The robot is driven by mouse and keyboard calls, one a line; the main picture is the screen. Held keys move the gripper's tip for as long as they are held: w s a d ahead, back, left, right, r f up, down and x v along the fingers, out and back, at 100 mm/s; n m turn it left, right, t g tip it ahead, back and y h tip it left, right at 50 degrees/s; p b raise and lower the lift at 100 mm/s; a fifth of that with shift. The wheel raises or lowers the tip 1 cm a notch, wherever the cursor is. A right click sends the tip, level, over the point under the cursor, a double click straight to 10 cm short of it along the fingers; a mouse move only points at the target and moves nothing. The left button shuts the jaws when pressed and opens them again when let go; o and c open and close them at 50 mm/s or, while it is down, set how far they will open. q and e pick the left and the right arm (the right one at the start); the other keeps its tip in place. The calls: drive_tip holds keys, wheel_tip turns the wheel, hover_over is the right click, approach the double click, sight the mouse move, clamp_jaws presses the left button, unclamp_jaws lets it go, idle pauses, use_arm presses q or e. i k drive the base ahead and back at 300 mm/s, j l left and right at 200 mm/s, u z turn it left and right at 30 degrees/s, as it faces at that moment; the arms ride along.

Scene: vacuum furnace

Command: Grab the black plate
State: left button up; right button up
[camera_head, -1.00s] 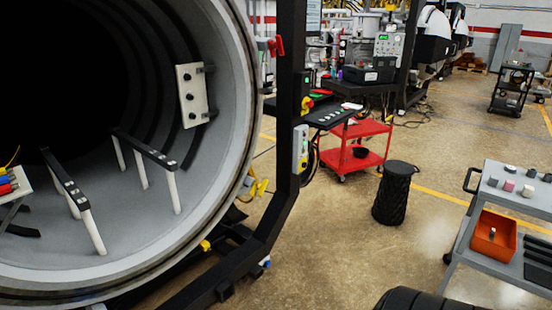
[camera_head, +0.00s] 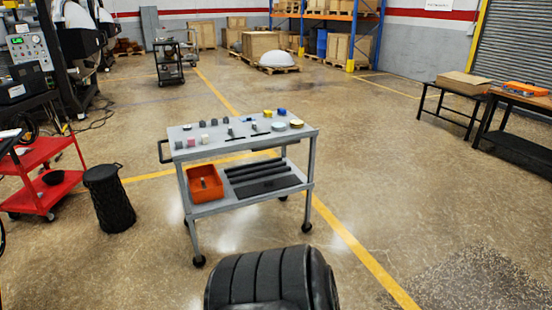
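A flat black plate (camera_head: 268,187) lies on the lower shelf of a grey wheeled cart (camera_head: 222,208), at the shelf's front right. Several long black bars (camera_head: 252,171) lie just behind it on the same shelf. An orange bin (camera_head: 205,184) stands to its left. The plate's top is in plain sight under the cart's upper shelf. Neither of my grippers is in view.
Small parts cover the cart's upper shelf (camera_head: 205,149). A black stool (camera_head: 108,199) and a red cart (camera_head: 38,173) stand to the left. Benches (camera_head: 452,92) stand at the right. The floor right of the grey cart is clear.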

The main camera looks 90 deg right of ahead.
sight(244, 192)
drive_tip(key=z, duration=2.75)
drive_tip(key=i+l, duration=0.1)
drive_tip(key=i, duration=0.3)
drive_tip(key=i+l+z, duration=0.1)
drive_tip(key=i, duration=0.3)
